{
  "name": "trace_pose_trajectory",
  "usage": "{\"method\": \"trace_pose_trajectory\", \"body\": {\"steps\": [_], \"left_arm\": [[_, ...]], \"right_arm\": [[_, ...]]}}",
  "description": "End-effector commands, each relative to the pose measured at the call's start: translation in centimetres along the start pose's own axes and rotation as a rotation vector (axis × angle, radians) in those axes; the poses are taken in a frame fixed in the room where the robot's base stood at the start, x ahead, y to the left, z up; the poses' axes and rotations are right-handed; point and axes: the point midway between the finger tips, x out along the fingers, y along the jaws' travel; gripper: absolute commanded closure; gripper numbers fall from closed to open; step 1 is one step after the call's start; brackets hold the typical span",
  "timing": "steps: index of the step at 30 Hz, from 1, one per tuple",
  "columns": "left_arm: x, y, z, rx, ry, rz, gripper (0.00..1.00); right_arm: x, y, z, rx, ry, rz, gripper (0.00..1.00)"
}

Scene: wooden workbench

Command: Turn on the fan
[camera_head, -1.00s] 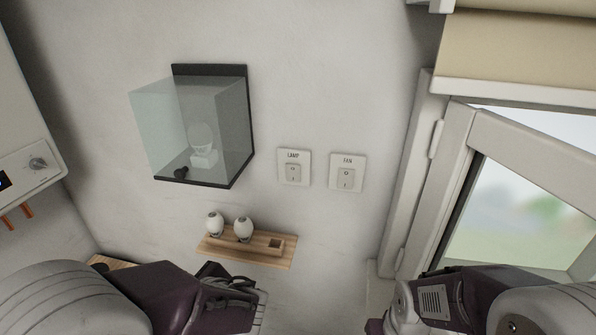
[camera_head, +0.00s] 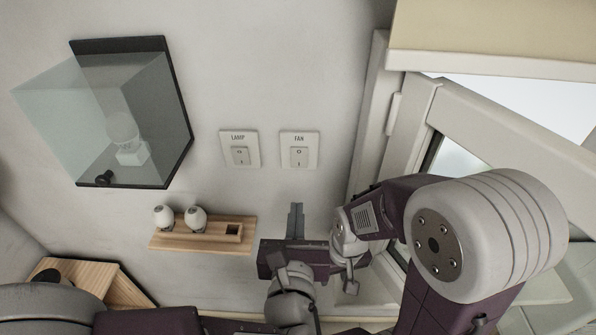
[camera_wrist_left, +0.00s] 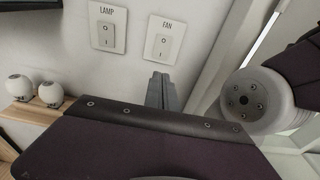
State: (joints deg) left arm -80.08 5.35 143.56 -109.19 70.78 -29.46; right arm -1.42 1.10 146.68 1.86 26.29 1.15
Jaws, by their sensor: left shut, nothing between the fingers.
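The fan switch (camera_head: 299,150) is a white wall plate labelled FAN with a rocker marked O and I. It also shows in the left wrist view (camera_wrist_left: 162,42). My left gripper (camera_head: 296,212) is below the fan switch in the head view, its fingers together, empty and pointing up. In the left wrist view the fingers (camera_wrist_left: 161,88) end just under the fan plate; I cannot tell any contact. No fan shows. My right arm comes in from the right, but its fingers cannot be made out.
The lamp switch (camera_head: 239,149) is left of the fan switch. A glass case (camera_head: 165,120) with a bulb is further left. A wooden shelf (camera_head: 190,241) holds two white bulbs. A window frame (camera_head: 372,120) stands at the right.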

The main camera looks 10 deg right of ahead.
Motion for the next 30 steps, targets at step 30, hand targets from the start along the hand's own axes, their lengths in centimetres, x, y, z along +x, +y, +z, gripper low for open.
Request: {"method": "trace_pose_trajectory", "body": {"steps": [30], "left_arm": [[14.1,0.1,0.0,-0.001,0.001,0.001,1.0]], "right_arm": [[-2.7,-0.1,-0.3,0.0,0.0,0.0,0.63]]}}
